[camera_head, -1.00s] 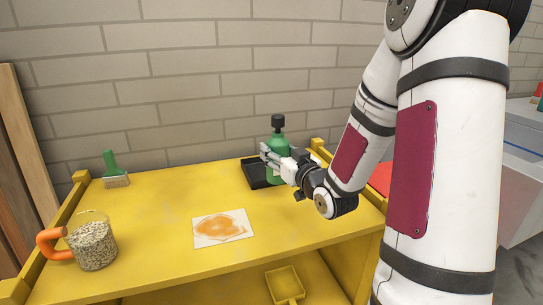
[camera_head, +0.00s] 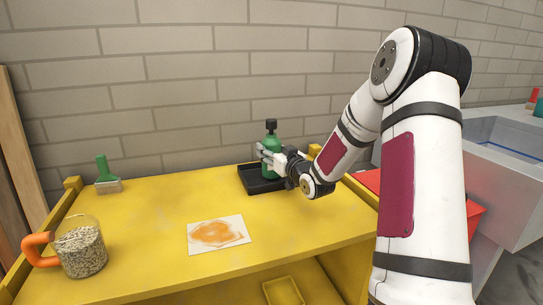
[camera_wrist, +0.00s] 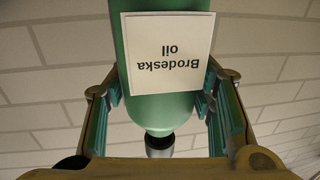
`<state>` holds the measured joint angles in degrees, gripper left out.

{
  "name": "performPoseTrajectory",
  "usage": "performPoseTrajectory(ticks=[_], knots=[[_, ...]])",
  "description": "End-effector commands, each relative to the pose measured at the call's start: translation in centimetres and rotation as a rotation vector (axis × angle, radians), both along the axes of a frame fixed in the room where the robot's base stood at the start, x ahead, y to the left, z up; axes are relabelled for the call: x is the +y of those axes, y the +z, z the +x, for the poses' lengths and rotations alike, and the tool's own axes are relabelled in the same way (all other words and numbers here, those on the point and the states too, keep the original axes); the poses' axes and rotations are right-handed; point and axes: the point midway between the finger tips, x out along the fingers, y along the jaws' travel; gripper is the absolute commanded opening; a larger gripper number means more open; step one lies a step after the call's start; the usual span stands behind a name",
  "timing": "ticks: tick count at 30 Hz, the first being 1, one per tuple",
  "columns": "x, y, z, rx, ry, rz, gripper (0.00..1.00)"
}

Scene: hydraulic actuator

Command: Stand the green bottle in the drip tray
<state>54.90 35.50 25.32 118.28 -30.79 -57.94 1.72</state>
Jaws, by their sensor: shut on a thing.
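The green bottle (camera_head: 270,143) has a black cap and stands upright at the back right of the yellow bench. My gripper (camera_head: 268,156) is shut on its body from the right front. In the wrist view the bottle (camera_wrist: 165,105) appears upside down between the two fingers, with a white "Brodeska oil" label (camera_wrist: 168,42). The black drip tray (camera_head: 250,181) lies on the bench, and the bottle's lower end is over or inside it. The gripper partly hides that end, so I cannot tell whether it touches the tray floor.
A glass jug (camera_head: 82,252) with an orange handle stands front left. A green-handled brush (camera_head: 104,175) is at the back left. A stained white sheet (camera_head: 217,234) lies mid-bench. A brick wall (camera_head: 180,90) is close behind; the bench's left middle is clear.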

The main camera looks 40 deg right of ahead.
Motion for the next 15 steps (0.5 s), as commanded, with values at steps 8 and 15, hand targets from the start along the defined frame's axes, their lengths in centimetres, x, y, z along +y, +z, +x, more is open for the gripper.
performPoseTrajectory(ticks=[8,15], knots=[[-0.01,-0.48,0.01,-0.004,0.0,-0.002,0.11],[0.0,-0.82,-0.02,-0.001,0.0,-0.001,0.7]])
